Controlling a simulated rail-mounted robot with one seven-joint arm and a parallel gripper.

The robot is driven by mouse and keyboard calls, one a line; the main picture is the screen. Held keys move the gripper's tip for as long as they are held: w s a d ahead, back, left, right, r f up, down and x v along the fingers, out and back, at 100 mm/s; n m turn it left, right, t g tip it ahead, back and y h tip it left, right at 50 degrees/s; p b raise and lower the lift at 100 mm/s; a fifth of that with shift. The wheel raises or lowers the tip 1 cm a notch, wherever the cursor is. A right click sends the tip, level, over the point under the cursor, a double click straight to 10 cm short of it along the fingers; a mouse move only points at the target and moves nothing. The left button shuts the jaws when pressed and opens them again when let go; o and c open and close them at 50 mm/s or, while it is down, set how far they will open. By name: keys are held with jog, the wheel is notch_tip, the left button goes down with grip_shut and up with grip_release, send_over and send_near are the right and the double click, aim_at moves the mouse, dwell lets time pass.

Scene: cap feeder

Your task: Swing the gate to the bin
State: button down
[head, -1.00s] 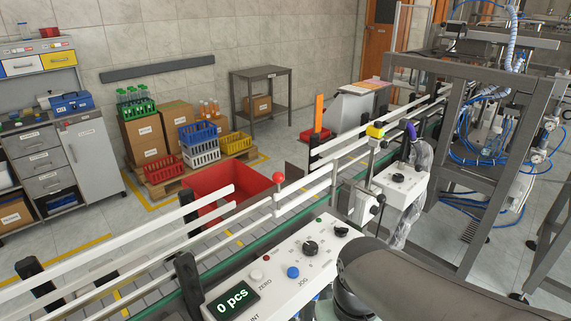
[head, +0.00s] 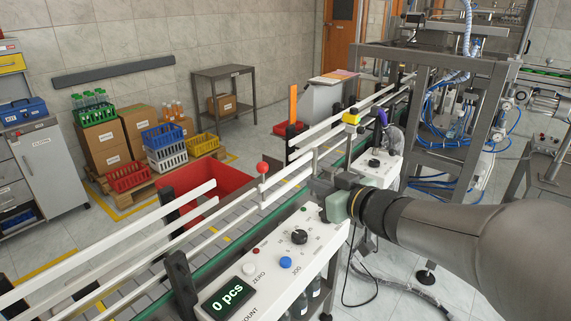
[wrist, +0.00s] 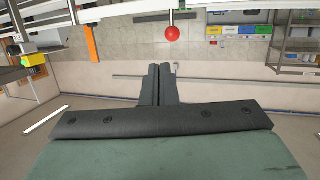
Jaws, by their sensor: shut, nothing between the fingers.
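The gate is a white rail arm (head: 286,190) with a red ball knob (head: 262,168) on a short post at its left end. It lies along the conveyor, in line with the guide rails. The red bin (head: 235,178) stands on the floor behind the conveyor, partly hidden by the rails. My gripper (head: 316,187) is above the near conveyor edge, right of the knob and apart from it. In the wrist view my fingers (wrist: 160,72) are shut together and empty, with the red knob (wrist: 172,34) beyond their tips, slightly right.
A control panel (head: 270,268) reading 0 pcs stands at the near side, below my gripper. A yellow-topped sensor post (head: 350,120) and a second control box (head: 376,168) stand to the right. White guide rails (head: 110,245) run along the conveyor to the left.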

aim_at(267, 169)
jog(key=shift+s+a+r+n+y, duration=0.1)
jog(key=shift+s+a+n+y, duration=0.25)
jog(key=shift+y, duration=0.15)
jog(key=x, duration=1.4)
jog(key=shift+s+a+f, duration=0.1)
jog(key=shift+f, duration=0.15)
